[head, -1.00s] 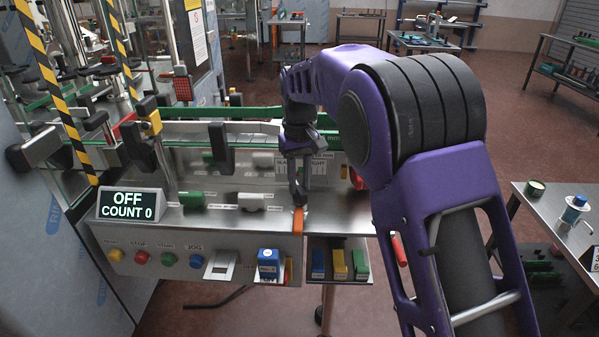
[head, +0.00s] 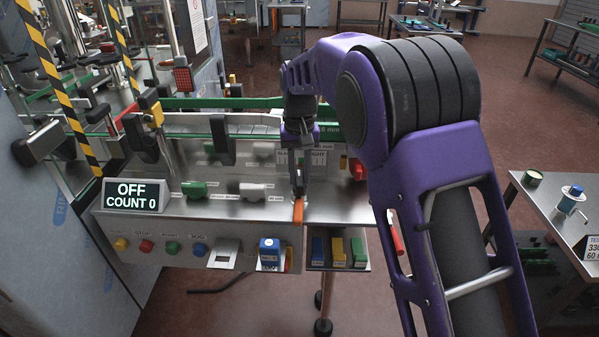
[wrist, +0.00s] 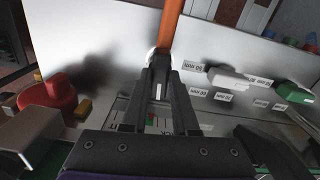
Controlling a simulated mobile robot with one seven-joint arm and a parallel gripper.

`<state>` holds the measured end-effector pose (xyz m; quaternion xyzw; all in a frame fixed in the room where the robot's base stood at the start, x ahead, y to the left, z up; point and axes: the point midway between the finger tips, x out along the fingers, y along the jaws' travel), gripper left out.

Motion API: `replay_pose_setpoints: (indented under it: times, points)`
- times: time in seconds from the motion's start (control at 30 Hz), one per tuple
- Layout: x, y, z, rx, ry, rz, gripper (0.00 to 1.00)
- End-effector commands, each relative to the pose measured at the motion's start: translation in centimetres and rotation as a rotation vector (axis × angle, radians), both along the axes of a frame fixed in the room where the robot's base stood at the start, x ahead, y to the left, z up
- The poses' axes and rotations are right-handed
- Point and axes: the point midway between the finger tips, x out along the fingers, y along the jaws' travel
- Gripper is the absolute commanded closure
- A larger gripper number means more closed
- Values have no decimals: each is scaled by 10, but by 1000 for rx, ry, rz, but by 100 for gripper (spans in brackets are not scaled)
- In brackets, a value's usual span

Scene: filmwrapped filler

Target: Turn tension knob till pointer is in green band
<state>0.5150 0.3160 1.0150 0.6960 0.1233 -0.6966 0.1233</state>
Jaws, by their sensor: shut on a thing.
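My gripper (wrist: 160,58) points down at the steel control panel (wrist: 112,35), its fingers close together. In the head view my gripper (head: 299,192) is at the panel's right part. The fingers are shut on a small part, taken as the tension knob; they hide most of it, and only a pale rounded edge (wrist: 150,53) shows beside them. An orange strip (wrist: 171,22) runs from the fingertips to the panel's front edge. A pale scale plate marked TIGHT (head: 318,160) stands behind the gripper. A small green patch (wrist: 150,116) shows between the fingers; the pointer cannot be made out.
A green slider (head: 194,190) and a white slider (head: 253,191) are left of the gripper. A red knob (head: 357,168) is to its right. The display (head: 135,195) reads OFF, COUNT 0. Coloured buttons (head: 172,248) and a blue block (head: 269,250) are along the front.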

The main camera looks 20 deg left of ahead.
Motion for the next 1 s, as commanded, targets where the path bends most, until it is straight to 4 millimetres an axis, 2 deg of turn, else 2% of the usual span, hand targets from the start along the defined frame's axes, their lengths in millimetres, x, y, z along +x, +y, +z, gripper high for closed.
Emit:
replay_pose_setpoints:
  times: [0.07, 0.1, 0.23, 0.53, 0.67, 0.77, 1.0]
  points:
    - [1, 1, 1, 3, -4, 1, 100]
    - [1, 1, 1, 3, -4, 1, 67]
    - [1, 0, 1, 2, -3, 1, 44]
    - [0, 0, 1, 1, -2, 1, 43]
    - [1, 0, 11, 2, -3, 1, 43]
    - [1, 0, 28, 3, -5, 2, 43]
    - [1, 0, 87, 4, -6, 1, 43]
